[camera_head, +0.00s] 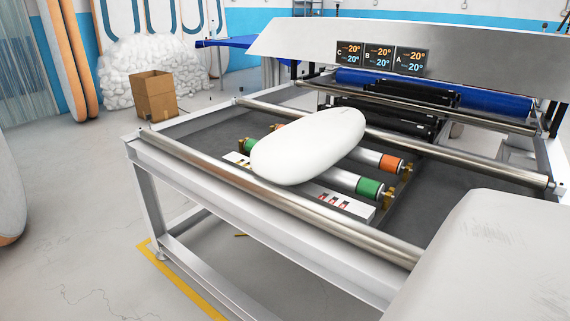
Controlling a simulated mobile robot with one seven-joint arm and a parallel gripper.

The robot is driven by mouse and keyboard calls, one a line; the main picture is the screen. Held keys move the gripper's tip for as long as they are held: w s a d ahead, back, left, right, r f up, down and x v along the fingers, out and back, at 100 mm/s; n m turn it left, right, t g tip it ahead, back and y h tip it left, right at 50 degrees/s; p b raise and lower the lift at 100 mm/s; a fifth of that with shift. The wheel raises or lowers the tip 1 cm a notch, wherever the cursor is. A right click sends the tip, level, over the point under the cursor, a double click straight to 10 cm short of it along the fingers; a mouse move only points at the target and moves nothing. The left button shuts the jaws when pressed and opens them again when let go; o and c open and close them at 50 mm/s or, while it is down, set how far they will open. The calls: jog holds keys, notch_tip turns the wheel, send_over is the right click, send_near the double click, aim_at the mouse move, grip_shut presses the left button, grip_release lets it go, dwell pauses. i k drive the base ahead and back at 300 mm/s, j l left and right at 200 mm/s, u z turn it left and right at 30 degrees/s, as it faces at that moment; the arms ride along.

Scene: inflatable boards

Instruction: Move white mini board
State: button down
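The white mini board (307,146) is a smooth, rounded oblong. It lies tilted across rollers with green (369,188) and orange (392,164) end bands, inside the frame of a metal machine table (210,182). Its near left end reaches over a white control strip with red switches (333,202). Nothing is gripping the board. My gripper is not in view.
Steel rails (300,210) run along the table's near and far sides. Beyond stands a machine with a blue roller (490,104) and temperature displays (378,56). A cardboard box (154,96) is on the floor at left. A large pale shape at lower right is unclear.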

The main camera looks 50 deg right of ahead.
aim_at(297, 152)
jog(key=i+j+z, duration=0.15)
jog(key=i+z, duration=0.15)
jog(key=z, duration=0.2)
jog(key=i+j+z, duration=0.3)
jog(key=z, duration=0.2)
